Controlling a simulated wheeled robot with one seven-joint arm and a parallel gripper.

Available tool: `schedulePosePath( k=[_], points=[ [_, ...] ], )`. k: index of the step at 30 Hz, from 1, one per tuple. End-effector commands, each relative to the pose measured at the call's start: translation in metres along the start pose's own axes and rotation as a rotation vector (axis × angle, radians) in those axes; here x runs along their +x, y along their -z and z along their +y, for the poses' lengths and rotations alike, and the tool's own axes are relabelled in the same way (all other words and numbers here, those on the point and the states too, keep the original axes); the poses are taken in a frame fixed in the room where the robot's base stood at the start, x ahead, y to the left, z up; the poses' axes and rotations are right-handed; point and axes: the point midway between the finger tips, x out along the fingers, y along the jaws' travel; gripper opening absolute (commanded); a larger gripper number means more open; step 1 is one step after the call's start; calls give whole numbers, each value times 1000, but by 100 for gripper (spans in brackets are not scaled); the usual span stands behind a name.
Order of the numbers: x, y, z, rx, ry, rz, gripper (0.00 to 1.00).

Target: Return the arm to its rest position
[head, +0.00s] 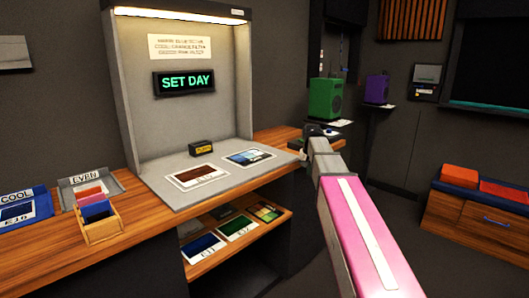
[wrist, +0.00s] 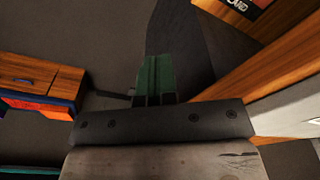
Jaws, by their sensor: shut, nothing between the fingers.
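My arm reaches forward from the lower right in the head view, with a pink link and a grey wrist. My gripper (head: 309,139) is at its far end, small and partly hidden by the wrist, near the right end of the wooden counter (head: 270,137). In the wrist view my gripper (wrist: 156,64) shows as a dark bar with greenish fingers close together. It is shut and nothing shows held in it. Whether it touches the counter cannot be told.
A grey booth (head: 185,120) with a "SET DAY" sign (head: 184,82) stands on the left. A green speaker (head: 325,98) and a purple one (head: 376,89) stand beyond my gripper. A wooden cabinet (head: 480,222) is at right. Dark floor lies between.

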Motion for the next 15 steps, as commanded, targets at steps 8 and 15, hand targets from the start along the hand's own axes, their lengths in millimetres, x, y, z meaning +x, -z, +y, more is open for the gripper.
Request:
schedulePosePath(
  k=[8, 15],
  points=[
    [98, -83, 9, -58, 4, -36, 0],
    [165, -156, 18, -107, 9, -63, 0]
  ],
)
